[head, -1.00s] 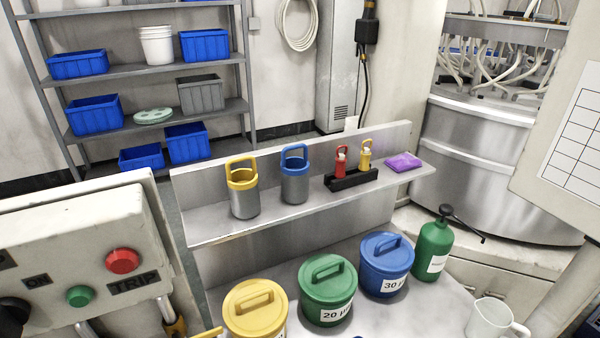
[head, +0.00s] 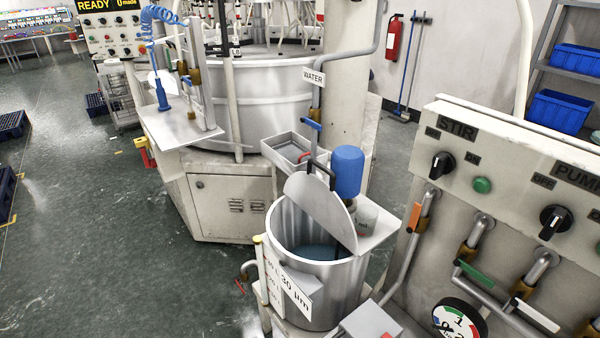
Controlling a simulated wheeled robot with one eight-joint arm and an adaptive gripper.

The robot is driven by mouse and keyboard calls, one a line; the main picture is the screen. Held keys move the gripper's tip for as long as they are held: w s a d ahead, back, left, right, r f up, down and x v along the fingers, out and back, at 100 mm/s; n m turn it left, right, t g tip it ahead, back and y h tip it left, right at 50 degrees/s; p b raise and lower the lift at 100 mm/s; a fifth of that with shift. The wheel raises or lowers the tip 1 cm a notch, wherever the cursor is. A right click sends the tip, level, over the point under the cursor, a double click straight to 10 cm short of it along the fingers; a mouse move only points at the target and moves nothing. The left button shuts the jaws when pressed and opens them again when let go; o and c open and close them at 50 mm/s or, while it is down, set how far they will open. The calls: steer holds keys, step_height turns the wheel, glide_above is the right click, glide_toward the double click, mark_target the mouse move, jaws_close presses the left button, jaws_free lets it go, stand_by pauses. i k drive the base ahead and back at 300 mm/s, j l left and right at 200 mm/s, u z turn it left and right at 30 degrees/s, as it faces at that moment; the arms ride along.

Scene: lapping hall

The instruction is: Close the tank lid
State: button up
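The tank (head: 345,285) is an open-topped metal cylinder at lower centre of the head view, with a white "30 µm" label on its front. Its lid (head: 322,212) is a flat grey plate standing steeply tilted up over the opening, so the tank is open. A black handle (head: 320,170) shows at the lid's upper edge. Dark bluish content shows inside the tank, partly hidden by the lid. My gripper is not in view.
A control panel (head: 520,190) with pipes stands to the right. A grey tray (head: 290,148) is behind. The floor (head: 110,240) at left is mostly clear.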

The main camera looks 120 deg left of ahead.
mark_target(318, 199)
steer(key=u, duration=2.15)
